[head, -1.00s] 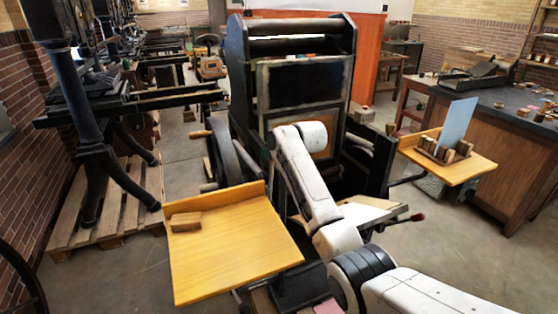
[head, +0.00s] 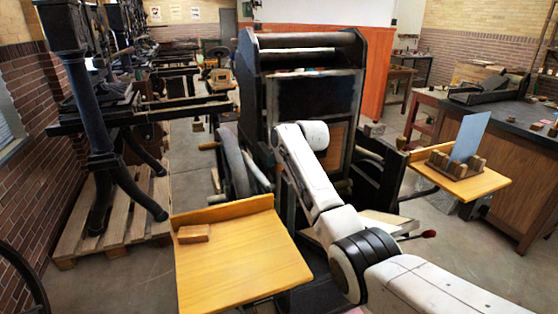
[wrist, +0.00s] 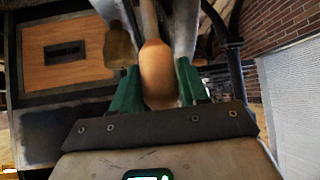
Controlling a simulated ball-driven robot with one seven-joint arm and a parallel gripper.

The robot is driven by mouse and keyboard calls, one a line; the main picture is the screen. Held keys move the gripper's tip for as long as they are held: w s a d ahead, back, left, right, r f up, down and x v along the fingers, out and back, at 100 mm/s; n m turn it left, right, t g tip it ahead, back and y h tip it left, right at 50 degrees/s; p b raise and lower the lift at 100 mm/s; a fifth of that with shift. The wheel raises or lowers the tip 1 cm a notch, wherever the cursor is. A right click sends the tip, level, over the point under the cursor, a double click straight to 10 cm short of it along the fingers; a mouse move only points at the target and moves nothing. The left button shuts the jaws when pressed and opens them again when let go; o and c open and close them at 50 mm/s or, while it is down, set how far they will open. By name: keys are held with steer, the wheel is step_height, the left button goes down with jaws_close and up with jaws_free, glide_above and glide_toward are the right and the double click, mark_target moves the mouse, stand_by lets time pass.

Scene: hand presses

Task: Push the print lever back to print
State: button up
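The black hand press (head: 305,60) stands ahead in the head view. My white arm reaches across its front there and hides my gripper and the lever. In the wrist view the print lever shows as a rounded wooden handle (wrist: 157,70), seen close up. The green fingers of my gripper (wrist: 160,84) lie one on each side of it, with no clear gap, so they look shut on it. The handle's far end runs out of the top of the picture.
A yellow wooden shelf (head: 240,262) with a small wood block (head: 193,233) sits front left. A second shelf (head: 480,186) with blocks and a blue-grey sheet (head: 470,136) is at right. A red-tipped handle (head: 428,234) sticks out below it. Another press stands on a pallet at left.

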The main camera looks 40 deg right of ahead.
steer(key=o, duration=0.3)
steer(key=shift+f, duration=0.1)
steer(key=b+v, duration=0.1)
steer(key=v, duration=0.9)
steer(key=shift+s+r, duration=0.25)
steer(key=shift+r, duration=0.05)
steer(key=shift+f, duration=0.1)
stand_by(0.4)
